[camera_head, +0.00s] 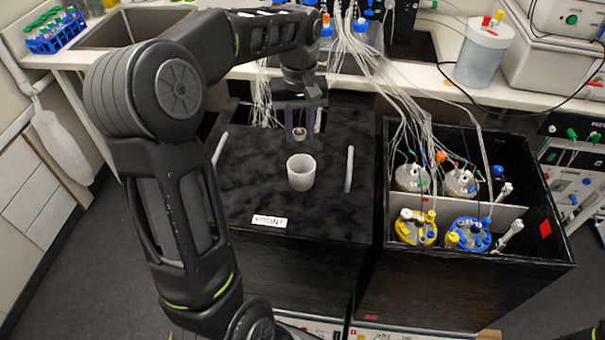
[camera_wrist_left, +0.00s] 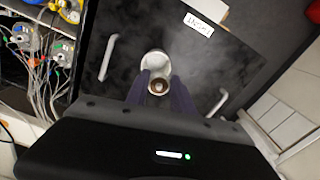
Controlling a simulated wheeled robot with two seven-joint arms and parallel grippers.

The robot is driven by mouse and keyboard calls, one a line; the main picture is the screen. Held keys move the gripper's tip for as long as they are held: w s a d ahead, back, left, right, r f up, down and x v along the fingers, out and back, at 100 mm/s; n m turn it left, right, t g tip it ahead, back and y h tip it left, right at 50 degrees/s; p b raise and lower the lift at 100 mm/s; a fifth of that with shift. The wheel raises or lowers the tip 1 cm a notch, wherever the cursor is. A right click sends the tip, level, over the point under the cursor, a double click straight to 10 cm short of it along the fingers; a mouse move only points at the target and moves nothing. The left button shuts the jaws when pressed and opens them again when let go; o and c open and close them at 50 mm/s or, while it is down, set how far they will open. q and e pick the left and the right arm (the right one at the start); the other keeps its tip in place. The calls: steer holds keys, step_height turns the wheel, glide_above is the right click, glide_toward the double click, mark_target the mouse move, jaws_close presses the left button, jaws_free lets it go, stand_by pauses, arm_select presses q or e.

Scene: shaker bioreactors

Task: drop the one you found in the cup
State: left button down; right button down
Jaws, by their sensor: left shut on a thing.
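A white cup (camera_head: 301,172) stands upright on the black lid of a box, near the middle. It also shows in the wrist view (camera_wrist_left: 153,59), partly hidden by the held thing. My left gripper (camera_head: 300,135) is shut on a small round brown piece with a pale centre (camera_wrist_left: 158,87). In the head view the gripper and the piece appear above and just behind the cup. In the wrist view the piece overlaps the near side of the cup's opening. Whether they touch cannot be told. My right gripper is not in view.
The black lid (camera_head: 260,190) has two pale handles (camera_head: 349,169) beside the cup and a FRONT label (camera_head: 269,221). An open black box (camera_head: 545,262) with several tubed vessels stands to the right. Hanging tubes (camera_head: 400,95) run behind. The lid around the cup is clear.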

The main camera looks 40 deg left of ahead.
arm_select(q)
steer(key=shift+f+b, duration=2.2)
steer(key=shift+f, duration=0.75)
steer(key=c, duration=1)
jaws_free()
steer(key=shift+r, duration=0.15)
steer(key=shift+r, duration=0.3)
step_height(320, 180, up, 7)
steer(key=shift+p, duration=0.4)
steer(key=shift+f, duration=0.1)
